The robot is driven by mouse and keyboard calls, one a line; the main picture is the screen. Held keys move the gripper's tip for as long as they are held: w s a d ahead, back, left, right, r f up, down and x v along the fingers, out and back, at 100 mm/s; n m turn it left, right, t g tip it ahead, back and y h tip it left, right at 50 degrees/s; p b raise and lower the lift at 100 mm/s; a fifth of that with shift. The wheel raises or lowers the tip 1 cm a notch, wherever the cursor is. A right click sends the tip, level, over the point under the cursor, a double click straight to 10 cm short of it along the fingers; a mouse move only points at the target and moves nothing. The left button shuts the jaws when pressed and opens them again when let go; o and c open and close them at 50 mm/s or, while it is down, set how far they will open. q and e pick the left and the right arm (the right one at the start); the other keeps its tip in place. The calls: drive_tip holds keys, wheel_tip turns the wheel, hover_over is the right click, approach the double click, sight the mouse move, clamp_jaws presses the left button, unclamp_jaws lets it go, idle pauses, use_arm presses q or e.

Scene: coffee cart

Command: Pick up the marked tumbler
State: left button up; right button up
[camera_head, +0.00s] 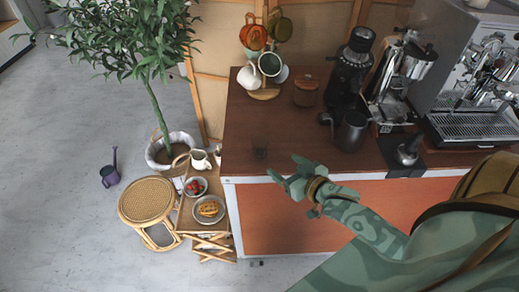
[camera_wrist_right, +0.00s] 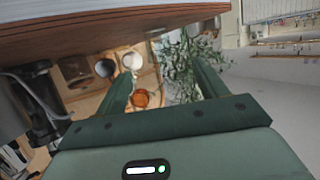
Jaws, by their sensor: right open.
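My left gripper is not in view.
A dark metal pitcher (camera_head: 351,131), a grinder (camera_head: 350,70) and an espresso machine (camera_head: 470,75) stand to the right. A plant (camera_head: 150,95) stands left.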

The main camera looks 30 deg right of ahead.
sight(265, 152)
drive_tip(key=b+x, duration=0.1)
drive_tip(key=x, duration=0.7)
drive_tip(key=shift+d+f+b, duration=0.1)
drive_tip(key=shift+f+b, duration=0.15)
drive_tip(key=shift+b, duration=0.1)
drive_tip(key=shift+w+f, duration=0.15)
drive_tip(key=shift+w, duration=0.5)
drive_tip(key=b+x, duration=0.1)
drive_tip(key=x, duration=0.1)
drive_tip(key=b+x, duration=0.1)
drive_tip(key=x, duration=0.1)
drive_tip(key=shift+w+d+f, duration=0.15)
drive_tip(key=shift+w+f, duration=0.1)
drive_tip(key=shift+f, duration=0.05)
drive_tip(key=shift+w, duration=0.2)
drive_tip(key=shift+s+r, duration=0.1)
drive_tip(key=c, duration=1.1)
